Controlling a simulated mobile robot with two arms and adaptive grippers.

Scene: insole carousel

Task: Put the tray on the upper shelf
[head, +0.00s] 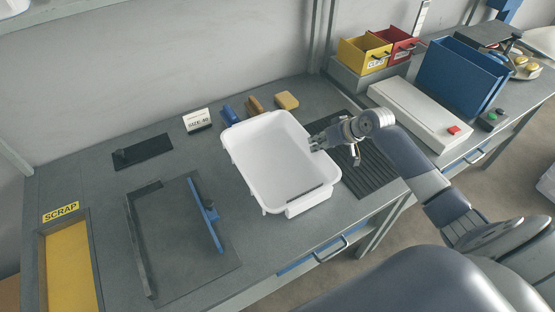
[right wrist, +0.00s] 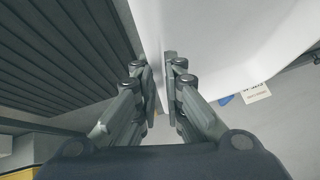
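The white tray (head: 272,158) is an empty-looking open bin near the middle of the grey bench, with a dark strip inside near its front end. I cannot tell whether it rests flat or is slightly raised. My right gripper (head: 318,143) is at the tray's right side wall. In the right wrist view the tray (right wrist: 215,40) fills the upper middle, and its wall runs between the two fingers of my right gripper (right wrist: 160,85), which close on it. The upper shelf (head: 70,12) shows only as an edge at the top left. My left gripper is out of view.
Blue, brown and yellow blocks (head: 287,100) and a size sign (head: 197,121) stand behind the tray. A dark mat with a blue bar (head: 207,215) lies left, a ribbed black mat (head: 372,172) right. Yellow and red bins (head: 362,55) and a blue box (head: 460,75) stand further right.

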